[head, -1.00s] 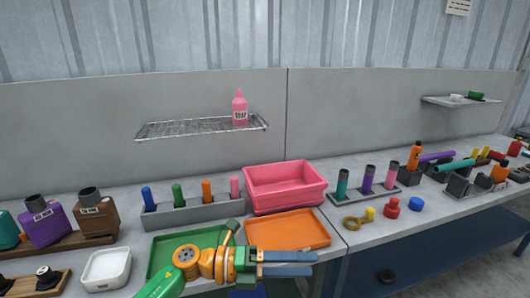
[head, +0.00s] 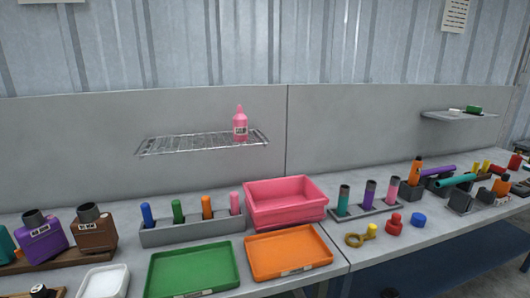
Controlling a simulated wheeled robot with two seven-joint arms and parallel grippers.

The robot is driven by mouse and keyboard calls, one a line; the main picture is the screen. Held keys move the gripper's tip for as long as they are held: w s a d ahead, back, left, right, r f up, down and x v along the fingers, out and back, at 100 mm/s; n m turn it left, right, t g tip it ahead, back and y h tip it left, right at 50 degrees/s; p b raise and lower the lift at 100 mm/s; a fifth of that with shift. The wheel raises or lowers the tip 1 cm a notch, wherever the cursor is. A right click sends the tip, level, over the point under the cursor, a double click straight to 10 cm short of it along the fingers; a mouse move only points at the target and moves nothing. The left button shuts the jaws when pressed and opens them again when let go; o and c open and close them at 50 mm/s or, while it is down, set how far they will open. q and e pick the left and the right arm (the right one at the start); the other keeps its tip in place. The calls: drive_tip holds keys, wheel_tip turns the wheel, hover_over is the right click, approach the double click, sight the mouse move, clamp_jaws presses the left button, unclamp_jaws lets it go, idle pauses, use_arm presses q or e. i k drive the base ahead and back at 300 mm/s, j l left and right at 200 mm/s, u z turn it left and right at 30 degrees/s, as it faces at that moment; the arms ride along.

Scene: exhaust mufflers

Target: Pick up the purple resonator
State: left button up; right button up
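Several purple items are in view, and I cannot tell for sure which is the resonator. A purple tube with a dark top (head: 369,195) stands upright in a grey rack (head: 345,216), between a teal tube (head: 343,200) and a pink one (head: 393,187). A long purple cylinder (head: 437,170) lies tilted on dark blocks at the right. A purple boxy canister with a label and dark neck (head: 41,244) stands on a wooden board at the far left. Neither of my grippers is in view.
A pink bin (head: 285,203), green tray (head: 193,271) and orange tray (head: 288,253) sit mid-bench. A red bottle-shaped part (head: 393,225), blue cap (head: 418,219) and yellow ring-ended part (head: 360,237) lie in front of the grey rack. A wire shelf (head: 203,143) hangs above.

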sight(41, 240)
drive_tip(key=u, duration=1.6)
drive_tip(key=i+j+z, duration=0.25)
drive_tip(key=j+z, duration=0.15)
drive_tip(key=i+j+z, duration=0.2)
drive_tip(key=j+z, duration=0.25)
drive_tip(key=i+j+z, duration=0.1)
drive_tip(key=j+z, duration=0.3)
drive_tip(key=j, duration=0.25)
drive_tip(key=j+z, duration=0.45)
drive_tip(key=j, duration=0.15)
drive_tip(key=j+z, duration=0.4)
drive_tip(key=j, duration=0.25)
